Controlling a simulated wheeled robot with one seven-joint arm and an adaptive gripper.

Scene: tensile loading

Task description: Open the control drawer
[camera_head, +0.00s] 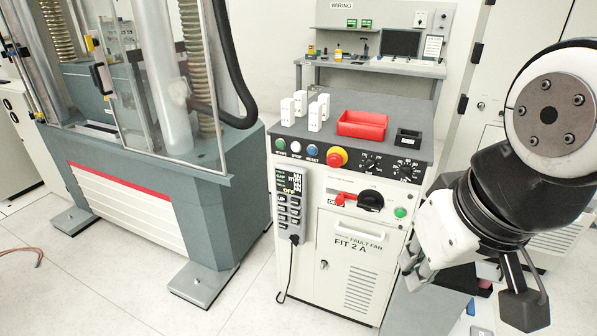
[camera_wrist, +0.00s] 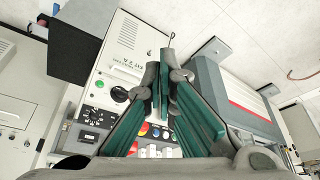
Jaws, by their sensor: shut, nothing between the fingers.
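The control cabinet (camera_head: 350,270) stands in the middle of the head view. Its white front panel, marked "FIT 2 A", carries a pale bar handle (camera_head: 360,228) near its top and looks flush with the cabinet; I cannot tell for sure which panel is the drawer. My gripper (camera_head: 412,262) is just right of the cabinet front in the head view, apart from the handle. In the wrist view, the fingertips (camera_wrist: 158,78) of my gripper are together and empty, in front of the cabinet face (camera_wrist: 128,48). The fingers hide part of the face there.
The cabinet top holds a red tray (camera_head: 362,124), several white blocks (camera_head: 301,103) and a black box (camera_head: 408,138). A red-handled switch (camera_head: 346,197) sits above the handle. The testing machine (camera_head: 150,190) stands left; a desk (camera_head: 375,66) is behind. Bare floor lies front left.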

